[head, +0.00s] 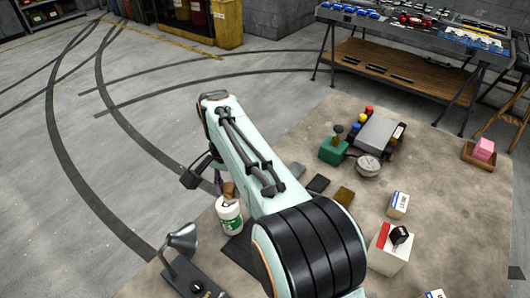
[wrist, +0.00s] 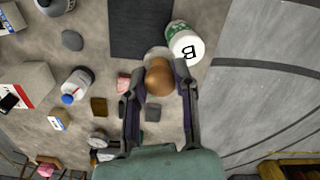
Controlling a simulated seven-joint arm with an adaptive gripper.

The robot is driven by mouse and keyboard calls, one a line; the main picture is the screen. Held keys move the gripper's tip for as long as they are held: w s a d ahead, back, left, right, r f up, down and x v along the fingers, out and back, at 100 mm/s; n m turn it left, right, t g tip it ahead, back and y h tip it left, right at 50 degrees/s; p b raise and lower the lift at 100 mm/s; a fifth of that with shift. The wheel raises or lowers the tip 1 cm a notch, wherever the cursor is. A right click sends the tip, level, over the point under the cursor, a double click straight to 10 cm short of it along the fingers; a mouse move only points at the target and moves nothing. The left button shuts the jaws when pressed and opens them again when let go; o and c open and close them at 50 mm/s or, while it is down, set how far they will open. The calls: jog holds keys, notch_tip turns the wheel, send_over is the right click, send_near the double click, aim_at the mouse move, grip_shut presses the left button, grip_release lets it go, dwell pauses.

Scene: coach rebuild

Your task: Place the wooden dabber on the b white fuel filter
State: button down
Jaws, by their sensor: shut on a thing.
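The wooden dabber (wrist: 159,77) is a brown rounded piece between my fingers in the wrist view; its brown top also shows in the head view (head: 229,190). My gripper (wrist: 160,88) is shut on it. The B white fuel filter (wrist: 187,46) is a white can with a green label and a black B on top. It stands upright in the head view (head: 229,217), where the dabber appears at its upper edge. In the wrist view the dabber appears beside the can, to its lower left; I cannot tell whether they touch. My arm hides most of the gripper in the head view.
A dark mat (wrist: 138,28) lies beside the can. A desk lamp (head: 182,241) stands to its lower left in the head view. A green box (head: 333,151), a gauge (head: 369,166) and a white-and-red box (head: 388,254) stand to the right, beyond my arm.

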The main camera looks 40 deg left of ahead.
jog(key=w+a+f, duration=0.1)
jog(key=f, duration=0.1)
jog(key=w+a+f, duration=0.1)
jog(key=a+f, duration=0.1)
jog(key=w+a+f, duration=0.1)
jog(key=a+f, duration=0.1)
jog(key=shift+f, duration=1.7)
jog(key=c, duration=0.9)
grip_release()
jog(key=shift+f, duration=0.1)
jog(key=shift+o, duration=0.2)
notch_tip(320, 180, up, 12)
